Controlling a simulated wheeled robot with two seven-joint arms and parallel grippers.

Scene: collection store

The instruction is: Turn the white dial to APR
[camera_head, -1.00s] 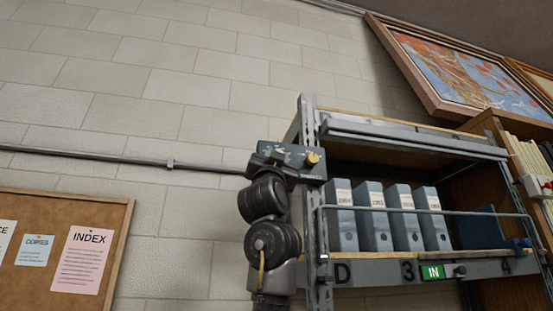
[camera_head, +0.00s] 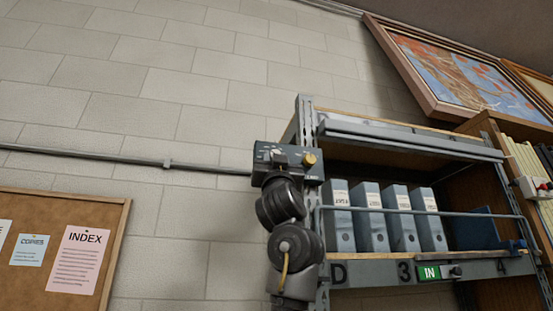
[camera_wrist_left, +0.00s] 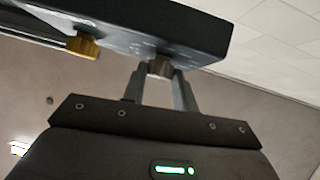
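A dark grey box (camera_head: 260,157) is fixed at the left upright of the shelf in the head view, with small pale marks on its face. A brass-yellow knob (camera_head: 309,159) sits at its right; it also shows in the left wrist view (camera_wrist_left: 83,46). My left gripper (camera_head: 279,158) reaches up to the box face from below and hides part of it. In the left wrist view, the fingers of my left gripper (camera_wrist_left: 161,72) stand close on both sides of a shaded knob, apparently the dial (camera_wrist_left: 160,66). Its pointer and month lettering cannot be read. My right gripper is out of view.
The metal shelf (camera_head: 380,268) with several grey box files (camera_head: 370,218) stands right of my left arm. A pipe (camera_head: 100,157) runs along the wall to the box. A cork board (camera_head: 115,240) hangs at lower left.

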